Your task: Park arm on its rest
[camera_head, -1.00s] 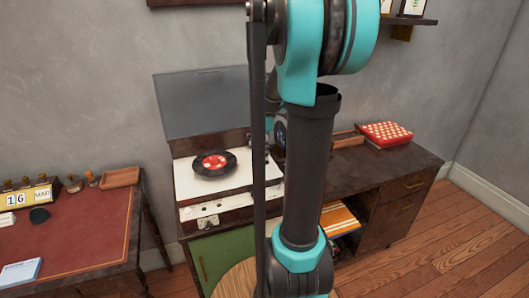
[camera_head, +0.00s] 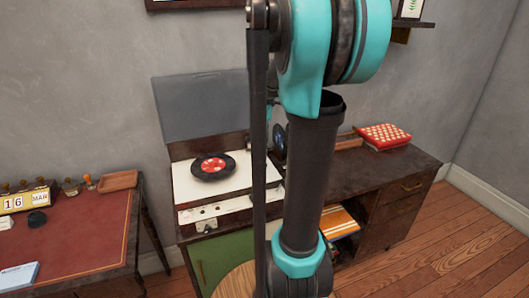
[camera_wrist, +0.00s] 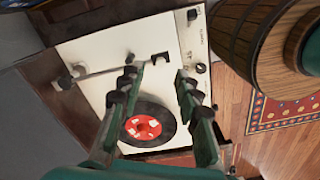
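The record player (camera_head: 180,185) stands on the dark cabinet with its lid raised. A black record with a red label (camera_head: 230,172) lies on it, also seen in the wrist view (camera_wrist: 165,115). In the wrist view a thin pale tonearm (camera_wrist: 102,69) crosses the cream deck, clear of the record. A small dark bracket-like piece (camera_wrist: 160,57) stands near its right end; I cannot tell whether they touch. My gripper (camera_wrist: 158,80) is above the deck, its fingers apart with nothing seen between them. In the head view my arm hides the gripper and the tonearm.
A wooden barrel-like object (camera_wrist: 240,35) stands close beside the deck in the wrist view. Knobs (camera_wrist: 201,68) sit on the deck's edge. A red-and-white patterned box (camera_head: 383,136) is on the cabinet's right. A desk (camera_head: 95,230) stands at left.

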